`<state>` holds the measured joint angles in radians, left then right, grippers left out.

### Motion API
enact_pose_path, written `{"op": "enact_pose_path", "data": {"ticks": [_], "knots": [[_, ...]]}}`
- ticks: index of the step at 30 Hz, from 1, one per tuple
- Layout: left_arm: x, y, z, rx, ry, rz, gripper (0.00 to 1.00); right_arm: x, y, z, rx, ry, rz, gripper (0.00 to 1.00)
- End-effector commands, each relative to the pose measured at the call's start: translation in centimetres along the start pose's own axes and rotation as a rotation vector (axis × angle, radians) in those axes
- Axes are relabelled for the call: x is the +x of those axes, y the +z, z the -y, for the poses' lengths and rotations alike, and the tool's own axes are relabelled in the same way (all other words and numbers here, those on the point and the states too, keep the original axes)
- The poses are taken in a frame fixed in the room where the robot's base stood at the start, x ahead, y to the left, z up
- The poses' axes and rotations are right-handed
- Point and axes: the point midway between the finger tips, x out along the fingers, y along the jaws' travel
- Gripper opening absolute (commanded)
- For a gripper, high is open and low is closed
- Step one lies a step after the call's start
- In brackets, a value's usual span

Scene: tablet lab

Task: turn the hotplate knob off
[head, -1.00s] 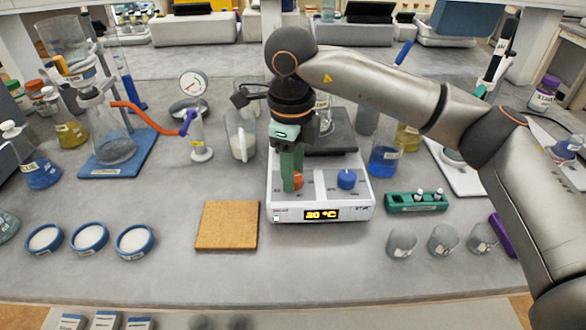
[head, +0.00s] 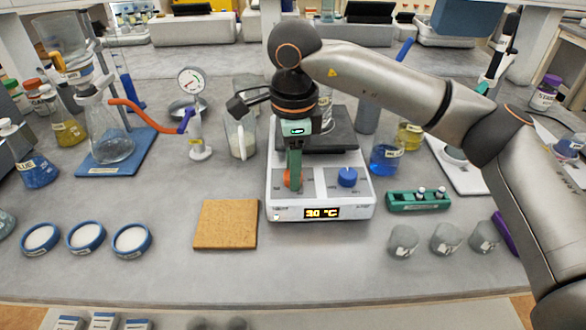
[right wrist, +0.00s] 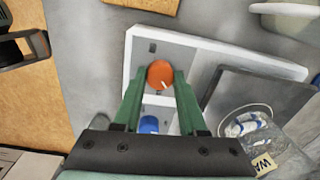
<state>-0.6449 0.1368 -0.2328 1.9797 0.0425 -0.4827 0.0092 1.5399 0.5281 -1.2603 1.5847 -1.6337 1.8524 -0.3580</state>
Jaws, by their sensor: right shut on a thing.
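The white hotplate (head: 340,207) stands at the middle of the bench. Its display reads about 30 °C. An orange knob (right wrist: 160,75) is on the left of its front panel and a blue knob (head: 347,177) is on the right. My right gripper (right wrist: 159,80) reaches down from above and is shut on the orange knob, one finger on each side. In the head view the fingers hide most of the orange knob (head: 287,180). A white mark shows on the orange knob in the right wrist view. My left gripper is not in view.
A cork mat (head: 226,225) lies left of the hotplate. A beaker (head: 240,135) and a gauge stand (head: 199,130) are behind it. A blue-liquid beaker (head: 385,160) and a green rack (head: 418,201) stand to the right.

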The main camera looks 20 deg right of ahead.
Motion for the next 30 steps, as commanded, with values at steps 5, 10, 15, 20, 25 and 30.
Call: {"op": "enact_pose_path", "data": {"ticks": [5,10,15,20,25,30], "knots": [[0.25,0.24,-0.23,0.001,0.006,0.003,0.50,-0.01,-0.04,0.06,-0.168,-0.003,0.008,0.00],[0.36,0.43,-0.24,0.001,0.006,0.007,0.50,-0.02,-0.05,0.07,-0.329,-0.002,0.014,0.00],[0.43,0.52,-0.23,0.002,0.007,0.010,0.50,-0.04,-0.06,0.08,-0.487,-0.002,0.021,0.00],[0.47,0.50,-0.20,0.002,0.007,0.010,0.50,-0.05,-0.07,0.10,-0.622,-0.002,0.026,0.00],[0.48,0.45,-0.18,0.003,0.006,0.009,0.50,-0.06,-0.08,0.11,-0.738,-0.002,0.030,0.00],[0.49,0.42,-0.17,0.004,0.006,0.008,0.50,-0.07,-0.08,0.13,-0.821,-0.003,0.034,0.00]]}}
